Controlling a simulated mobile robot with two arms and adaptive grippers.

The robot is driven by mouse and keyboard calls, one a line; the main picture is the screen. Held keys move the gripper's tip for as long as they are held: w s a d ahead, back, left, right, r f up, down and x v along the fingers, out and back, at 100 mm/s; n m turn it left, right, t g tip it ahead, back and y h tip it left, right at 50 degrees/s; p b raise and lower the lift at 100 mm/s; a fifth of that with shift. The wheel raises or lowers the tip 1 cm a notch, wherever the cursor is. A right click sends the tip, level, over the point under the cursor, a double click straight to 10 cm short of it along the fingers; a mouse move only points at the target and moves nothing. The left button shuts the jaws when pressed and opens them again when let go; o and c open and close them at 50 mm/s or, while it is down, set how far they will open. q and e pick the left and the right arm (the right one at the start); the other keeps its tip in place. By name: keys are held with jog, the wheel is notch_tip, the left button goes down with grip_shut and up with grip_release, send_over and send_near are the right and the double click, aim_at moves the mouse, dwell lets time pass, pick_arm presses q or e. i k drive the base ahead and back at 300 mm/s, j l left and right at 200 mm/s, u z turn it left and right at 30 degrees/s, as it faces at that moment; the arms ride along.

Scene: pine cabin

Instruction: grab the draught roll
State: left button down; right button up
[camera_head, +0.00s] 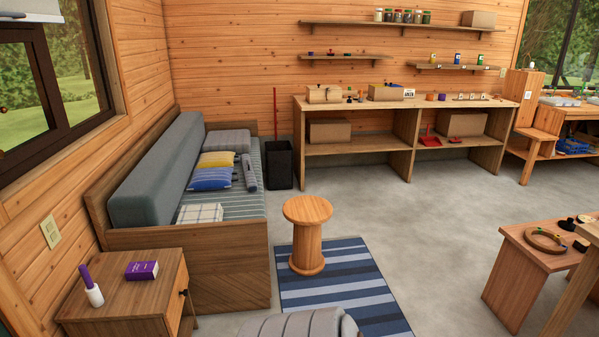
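A slim grey roll (249,172), which looks like the draught roll, lies lengthwise on the striped seat of the daybed (187,255). It is near the seat's right edge, beside a blue patterned cushion (210,179) and a yellow cushion (216,159). Its far end lies close to a grey pillow (227,141). Neither of my grippers is in view.
A round wooden stool (307,232) stands on a blue striped rug (340,285) in front of the daybed. A grey padded thing (298,325) is cut off at the bottom edge. A black bin (278,164) stands by the daybed's far end.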

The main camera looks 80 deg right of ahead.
aim_at(252, 186)
jog(key=z, duration=2.45)
jog(key=i+l+z, duration=0.45)
jog(key=i, duration=0.25)
jog(key=i+z, duration=0.5)
jog(key=i, duration=0.25)
